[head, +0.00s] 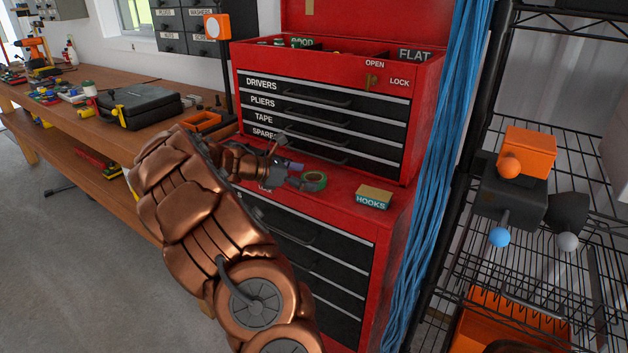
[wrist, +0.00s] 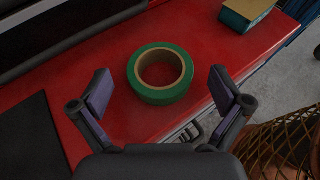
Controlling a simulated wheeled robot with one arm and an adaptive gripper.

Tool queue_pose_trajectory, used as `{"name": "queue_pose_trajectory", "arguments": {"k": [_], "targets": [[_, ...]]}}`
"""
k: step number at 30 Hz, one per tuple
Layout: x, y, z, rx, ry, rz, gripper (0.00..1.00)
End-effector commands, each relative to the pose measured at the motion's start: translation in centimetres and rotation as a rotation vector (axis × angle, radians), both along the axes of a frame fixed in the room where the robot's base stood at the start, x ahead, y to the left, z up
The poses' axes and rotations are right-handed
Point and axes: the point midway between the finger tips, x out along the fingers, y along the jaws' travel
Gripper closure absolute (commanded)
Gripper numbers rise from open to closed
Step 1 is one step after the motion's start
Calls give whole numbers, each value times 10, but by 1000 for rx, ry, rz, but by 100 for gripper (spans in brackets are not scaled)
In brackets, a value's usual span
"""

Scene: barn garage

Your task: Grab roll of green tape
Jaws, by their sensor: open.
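The roll of green tape (wrist: 160,91) lies flat on the red top of the lower tool cabinet (wrist: 115,117), its brown core showing. It also shows in the head view (head: 314,181), just right of my gripper. My gripper (wrist: 160,95) is open, one finger pad on each side of the roll in the wrist view. Neither finger appears to touch the tape. How high the fingertips are above the cabinet top cannot be told.
A HOOKS box (head: 374,197) lies right of the tape. The red drawer chest (head: 345,60) rises close behind it. Blue cords (head: 445,130) hang at the right, beside a black wire rack (head: 560,265). A wooden workbench (head: 125,140) stands at the left.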

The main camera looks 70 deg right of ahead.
Motion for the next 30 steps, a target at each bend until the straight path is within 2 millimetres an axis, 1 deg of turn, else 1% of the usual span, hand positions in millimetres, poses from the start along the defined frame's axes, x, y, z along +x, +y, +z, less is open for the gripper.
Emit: {"name": "queue_pose_trajectory", "arguments": {"k": [1, 5, 13, 14, 30], "targets": [[-5, -4, -2, 0, 2, -4, 0], [-12, -11, -7, 1, 1, -2, 0], [-13, -12, -8, 1, 1, -1, 0], [-13, -12, -8, 1, 1, 0, 2], [-12, -12, -8, 1, 1, 0, 58]]}}
